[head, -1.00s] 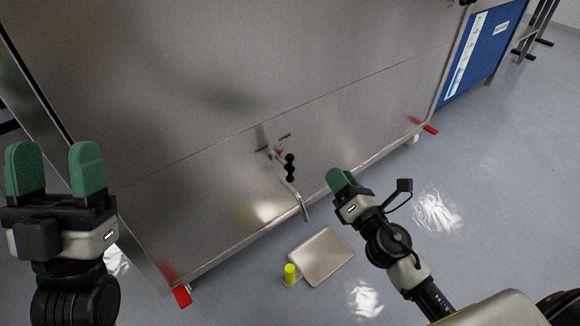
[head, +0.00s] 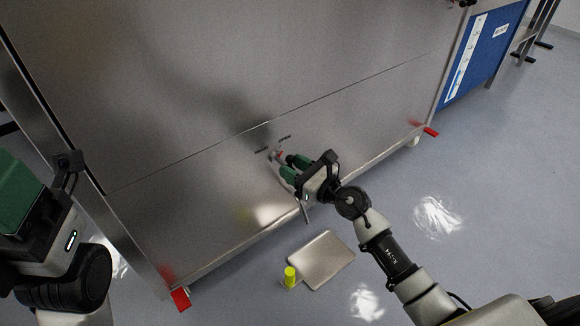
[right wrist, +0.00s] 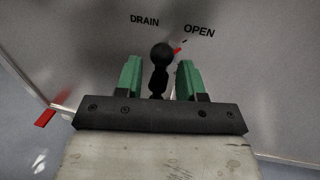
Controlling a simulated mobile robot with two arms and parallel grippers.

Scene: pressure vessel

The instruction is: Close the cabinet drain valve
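The drain valve sits low on the front of the steel cabinet (head: 230,170). In the right wrist view its black knobbed handle (right wrist: 161,58) stands between the two green fingers of my right gripper (right wrist: 160,80), with gaps on both sides. A red pointer (right wrist: 177,50) beside the handle's top lies toward the "OPEN" label (right wrist: 199,31); the "DRAIN" label (right wrist: 145,20) is to the left. In the head view my right gripper (head: 288,168) is at the valve and covers most of it; the drain pipe (head: 305,213) shows below. My left gripper (head: 18,195) is at the left edge, its fingers partly cut off.
A metal tray (head: 320,262) lies on the floor below the valve, with a yellow-green cylinder (head: 290,275) at its left corner. Red foot pedals or tabs (head: 181,299) stick out at the cabinet's lower corners. A blue panel (head: 485,50) is at the upper right.

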